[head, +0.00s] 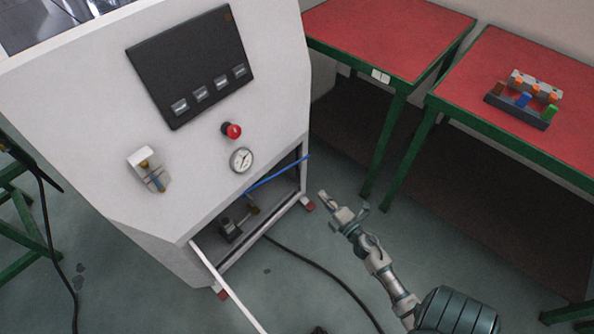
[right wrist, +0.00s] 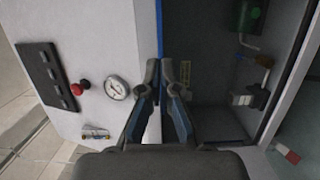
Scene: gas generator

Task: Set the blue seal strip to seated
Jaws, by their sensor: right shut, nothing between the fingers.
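The blue seal strip (head: 279,173) is a thin strip along the top edge of the opening in the white cabinet (head: 95,95). In the head view its right end juts out past the cabinet's side. In the right wrist view the strip (right wrist: 160,28) runs down the opening's edge and passes behind my fingers, which hide part of it. My right gripper (head: 323,196) is shut and empty, to the right of the opening and apart from the strip in the head view. In the right wrist view its fingertips (right wrist: 168,68) overlap the strip's line; I cannot tell whether they touch.
The cabinet front carries a red button (head: 233,131), a gauge (head: 241,160) and a dark panel (head: 190,68). A white bar (head: 228,287) projects from the opening's lower left. Red-topped tables (head: 385,38) stand behind, one with coloured parts (head: 523,99). A black cable (head: 320,270) crosses the floor.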

